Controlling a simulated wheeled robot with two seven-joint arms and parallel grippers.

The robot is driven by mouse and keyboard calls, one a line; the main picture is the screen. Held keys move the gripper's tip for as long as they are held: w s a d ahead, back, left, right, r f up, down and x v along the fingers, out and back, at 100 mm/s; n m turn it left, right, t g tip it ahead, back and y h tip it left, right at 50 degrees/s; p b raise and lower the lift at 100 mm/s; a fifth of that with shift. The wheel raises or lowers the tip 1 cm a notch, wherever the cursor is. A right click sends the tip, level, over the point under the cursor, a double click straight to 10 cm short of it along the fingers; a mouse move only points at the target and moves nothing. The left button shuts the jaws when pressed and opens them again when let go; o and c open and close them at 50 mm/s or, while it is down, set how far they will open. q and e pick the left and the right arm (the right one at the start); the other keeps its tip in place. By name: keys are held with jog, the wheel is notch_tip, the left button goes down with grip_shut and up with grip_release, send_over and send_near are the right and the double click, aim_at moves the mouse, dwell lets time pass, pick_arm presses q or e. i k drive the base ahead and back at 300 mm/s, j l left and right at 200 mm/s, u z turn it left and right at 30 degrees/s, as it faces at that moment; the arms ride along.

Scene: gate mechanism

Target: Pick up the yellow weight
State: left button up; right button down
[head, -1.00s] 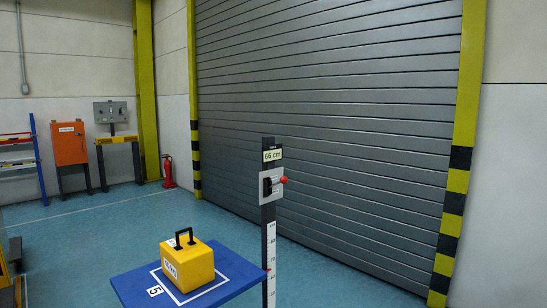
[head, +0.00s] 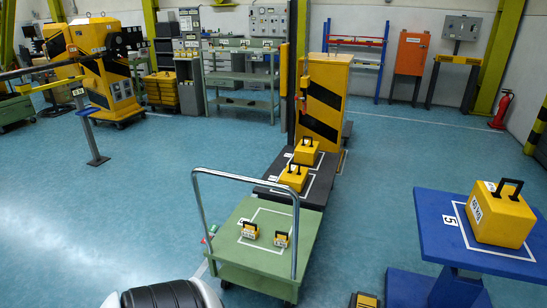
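A large yellow block weight (head: 500,216) with a black handle and a white label sits upright on a blue table (head: 430,215) marked 5, at the right. Two more yellow weights with black handles stand on a low black platform: one at the back (head: 306,150) and one in front (head: 293,177). Two small yellow weights, a left one (head: 250,231) and a right one (head: 281,239), sit on a green cart (head: 245,268). Neither of my grippers is in view, and no weight shown is held.
The cart's metal push handle (head: 240,178) rises over its deck. A yellow-and-black cabinet (head: 323,100) stands behind the black platform. A small yellow-and-black item (head: 365,300) is cut off at the bottom edge. Blue floor (head: 375,205) is clear between cart and blue table.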

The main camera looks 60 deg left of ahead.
aim_at(279, 240)
jog(key=u, duration=1.8)
jog(key=i, duration=0.1)
